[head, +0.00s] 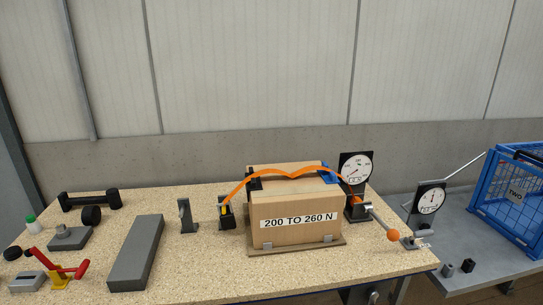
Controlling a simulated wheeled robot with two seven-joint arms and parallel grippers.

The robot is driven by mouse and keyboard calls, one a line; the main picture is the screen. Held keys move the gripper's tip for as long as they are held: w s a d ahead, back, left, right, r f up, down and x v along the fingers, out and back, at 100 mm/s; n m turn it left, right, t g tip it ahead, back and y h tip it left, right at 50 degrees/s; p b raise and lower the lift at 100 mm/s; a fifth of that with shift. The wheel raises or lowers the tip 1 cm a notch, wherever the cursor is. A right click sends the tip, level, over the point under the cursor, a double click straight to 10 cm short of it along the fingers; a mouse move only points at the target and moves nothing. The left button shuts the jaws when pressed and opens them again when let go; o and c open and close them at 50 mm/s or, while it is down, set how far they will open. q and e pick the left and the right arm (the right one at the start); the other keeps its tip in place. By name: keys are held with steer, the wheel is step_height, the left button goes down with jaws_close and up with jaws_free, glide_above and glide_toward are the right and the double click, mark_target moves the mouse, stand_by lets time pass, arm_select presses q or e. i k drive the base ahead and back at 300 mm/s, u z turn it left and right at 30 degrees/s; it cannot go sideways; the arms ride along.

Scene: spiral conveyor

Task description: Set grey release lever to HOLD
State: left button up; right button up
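I cannot make out for certain which part is the grey release lever, and no HOLD mark is readable. A small light-grey metal part (416,241) sits at the right edge of the wooden table, just beside an orange knob (393,235). The knob ends a grey bar (379,219) that slants down to the right from the base of a dial gauge (356,169). A thin grey rod (465,165) slants up to the right behind a second dial gauge (431,200). Neither of my grippers is in view.
A carton (293,237) labelled "200 TO 260 N" stands mid-table under an orange strap (265,172). A long grey block (136,253) and a red-handled clamp (67,269) are on the left. A blue cage (507,210) stands on the grey bench (480,232) at right.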

mark_target(420, 234)
steer(key=z, duration=0.6)
steer(key=k, duration=0.65)
steer(key=z, duration=0.6)
steer(key=i, duration=1.65)
steer(key=u, duration=1)
